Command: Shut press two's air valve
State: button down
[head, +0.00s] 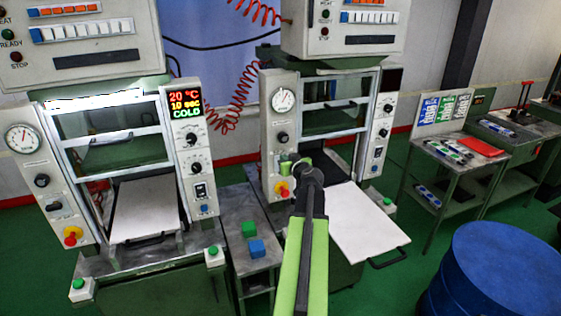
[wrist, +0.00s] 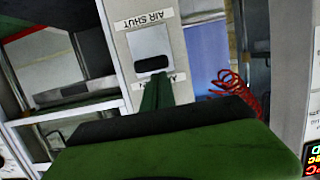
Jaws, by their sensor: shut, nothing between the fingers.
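Press two, which I take to be the right-hand press (head: 284,135), has a pale left column with a gauge, knobs and a red-and-yellow button. My gripper (head: 289,162) is shut and empty in front of this column in the head view and hides part of it. In the wrist view, the air valve plate (wrist: 149,42) is upside down, with an "AIR SHUT" label (wrist: 147,17) above it in the picture. A dark bar (wrist: 153,64), lever or slot, lies at the plate's opposite end. My green fingers (wrist: 156,92) partly cover a second label there. I cannot tell whether they touch the plate.
The left press (head: 100,165) shows "COLD" on its display. A small table (head: 250,268) with green and blue blocks stands between the presses. A pale tray (head: 365,225) sticks out of the right press. A blue drum (head: 500,270) stands at the right.

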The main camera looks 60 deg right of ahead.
jog(key=shift+s+d, duration=0.15)
notch_tip(320, 180, down, 4)
jog(key=b, duration=0.4)
jog(key=shift+s+f+b, duration=0.1)
jog(key=shift+f+b, duration=0.1)
jog(key=shift+b, duration=0.15)
